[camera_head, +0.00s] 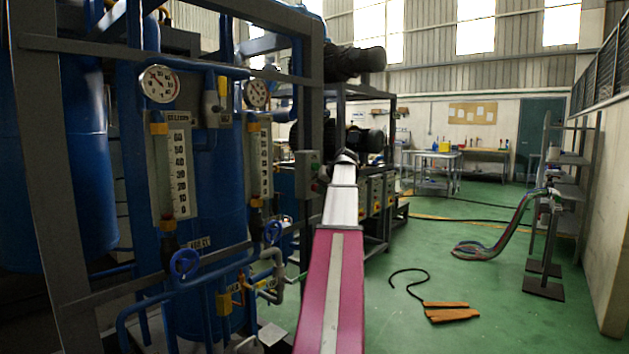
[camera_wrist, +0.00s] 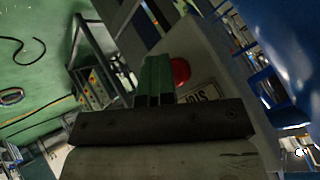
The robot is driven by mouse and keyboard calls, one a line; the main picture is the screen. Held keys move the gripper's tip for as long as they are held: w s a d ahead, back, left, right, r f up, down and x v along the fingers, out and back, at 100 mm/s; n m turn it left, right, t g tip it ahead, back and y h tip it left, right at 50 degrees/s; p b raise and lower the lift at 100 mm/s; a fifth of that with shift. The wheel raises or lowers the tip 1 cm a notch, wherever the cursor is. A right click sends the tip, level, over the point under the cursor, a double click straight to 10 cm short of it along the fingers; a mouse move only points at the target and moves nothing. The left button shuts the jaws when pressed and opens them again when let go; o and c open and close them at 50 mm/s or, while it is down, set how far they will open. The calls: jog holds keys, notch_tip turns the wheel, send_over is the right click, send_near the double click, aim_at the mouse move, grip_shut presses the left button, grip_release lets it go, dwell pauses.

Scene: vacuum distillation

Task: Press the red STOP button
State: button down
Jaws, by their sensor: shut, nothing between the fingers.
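The red button (camera_wrist: 180,71) shows in the wrist view as a round red cap on a grey control box (camera_wrist: 205,60). A label with dark letters (camera_wrist: 198,97) sits beside it, turned over in this view. My gripper (camera_wrist: 156,60) has its green fingers closed together with nothing between them. The fingertips are just left of the button in the picture and cover its left edge. I cannot tell whether they touch it. In the head view a grey control box (camera_head: 307,173) is on the frame post, left of my arm's end; the arm hides the fingertips there.
Blue tanks (camera_head: 215,190) with gauges, pipes and a dark steel frame (camera_head: 50,180) fill the left. More control boxes (camera_head: 376,194) stand behind my arm.

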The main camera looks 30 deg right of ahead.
jog(key=shift+s+d, duration=0.25)
jog(key=shift+s, duration=0.65)
jog(key=shift+s+d, duration=0.25)
jog(key=shift+s, duration=0.7)
jog(key=shift+s+d, duration=0.25)
jog(key=shift+s, duration=0.65)
